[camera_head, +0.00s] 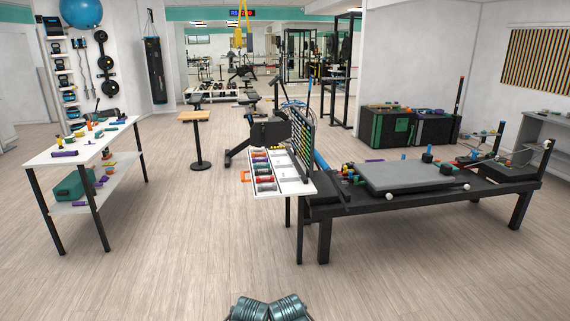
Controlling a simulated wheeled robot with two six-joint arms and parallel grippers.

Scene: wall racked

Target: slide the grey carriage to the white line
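The grey carriage (408,176) is a flat padded slab on a long black reformer bench (400,203) at the right of the head view. Two dark shoulder blocks stand at its right part. A white ball shows at its near left edge and another at its near right corner. Bare black frame shows to the left and right of the carriage. I cannot make out a white line on the bench. Neither of my grippers shows; only grey rounded parts of my own body appear at the bottom edge.
A white table (290,187) with coloured rollers and an upright pegboard (302,133) stands at the bench's left end. Another white table (84,147) with small items is at far left. A small wooden-topped stand (194,116) is behind. The wood floor in front is clear.

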